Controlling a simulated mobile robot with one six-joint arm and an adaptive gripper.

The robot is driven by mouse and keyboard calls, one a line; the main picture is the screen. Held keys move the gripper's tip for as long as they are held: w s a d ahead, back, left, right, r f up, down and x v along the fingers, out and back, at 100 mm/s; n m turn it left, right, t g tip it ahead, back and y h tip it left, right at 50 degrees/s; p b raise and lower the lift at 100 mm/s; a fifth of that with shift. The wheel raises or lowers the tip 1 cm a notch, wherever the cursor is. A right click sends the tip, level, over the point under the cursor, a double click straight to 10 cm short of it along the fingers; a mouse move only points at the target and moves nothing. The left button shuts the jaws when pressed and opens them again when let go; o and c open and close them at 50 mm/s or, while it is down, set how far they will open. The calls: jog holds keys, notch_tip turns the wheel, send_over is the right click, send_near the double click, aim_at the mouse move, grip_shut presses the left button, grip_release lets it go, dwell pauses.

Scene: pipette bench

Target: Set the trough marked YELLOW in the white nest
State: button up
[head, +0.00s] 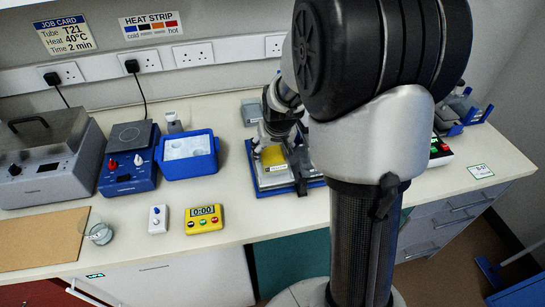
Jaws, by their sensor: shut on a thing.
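A trough with yellow contents (272,156) is at the middle of the bench, over a blue-edged tray (262,188) with a pale inside. My gripper (270,143) comes down on the trough from above and is shut on it. A small pale label shows at the trough's front, too small to read. I cannot tell whether the trough rests on the tray or hangs just above it. My arm hides the area to the right, and I cannot pick out the white nest for certain.
A blue ice box (188,155), a blue hot plate device (129,158) and a grey bath (45,160) stand to the left. A yellow timer (204,219), a white switch box (158,219) and a glass beaker (99,233) are near the front. Blue racks (462,108) stand at the right.

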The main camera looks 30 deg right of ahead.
notch_tip(320, 180, down, 2)
jog(key=shift+f+b, duration=0.25)
jog(key=shift+b, duration=0.05)
jog(key=o, duration=1.2)
jog(key=shift+r, duration=0.15)
jog(key=p+v, duration=0.2)
jog(key=v, duration=0.3)
jog(key=shift+r, duration=0.35)
jog(key=s+a+p, duration=0.1)
jog(key=s+a, duration=0.2)
jog(key=s, duration=0.8)
jog(key=s+a+r+n, duration=0.1)
jog(key=s+a+r, duration=0.2)
jog(key=s+r, duration=0.1)
jog(key=s+a+r+n, duration=0.1)
jog(key=s+a+r, duration=0.3)
jog(key=r, duration=0.1)
jog(key=s+a+r+n+y, duration=0.1)
jog(key=s+a+r, duration=0.2)
jog(key=s+r, duration=0.2)
jog(key=shift+a, duration=0.35)
